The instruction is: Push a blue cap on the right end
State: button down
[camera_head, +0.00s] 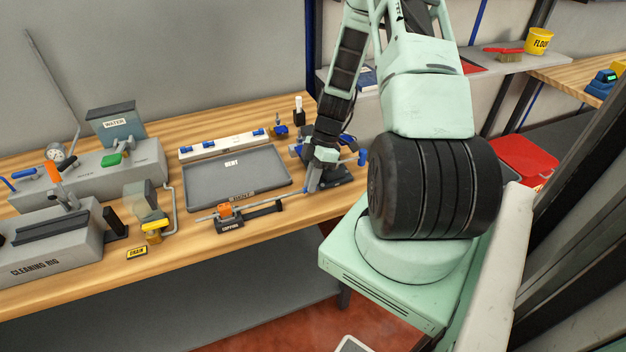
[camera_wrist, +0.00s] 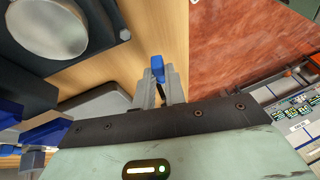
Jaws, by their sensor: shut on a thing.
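My gripper (camera_wrist: 160,84) is shut on a small blue cap (camera_wrist: 158,68), which sticks out past its grey fingertips in the wrist view. In the head view the gripper reaches down to the right part of the bench, and the cap cannot be made out there. A thin rod (camera_head: 265,203) lies level in the capping stand (camera_head: 230,222), under an orange clamp (camera_head: 228,210). Its right end is close to my gripper in the head view. I cannot tell whether the cap touches the rod.
A grey tray marked BENT (camera_head: 205,197) and a white rack with blue pieces (camera_head: 200,151) lie behind the capping stand. A dark base with blue parts (camera_head: 362,158) stands close to my gripper.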

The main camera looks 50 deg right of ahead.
jog(key=shift+w+a, duration=0.45)
jog(key=shift+a, duration=0.25)
dwell(0.4)
jog(key=c, duration=1.1)
grip_release()
jog(key=shift+o, duration=0.2)
jog(key=shift+r, duration=0.1)
notch_tip(320, 180, up, 7)
jog(key=p, duration=0.4)
dwell(0.4)
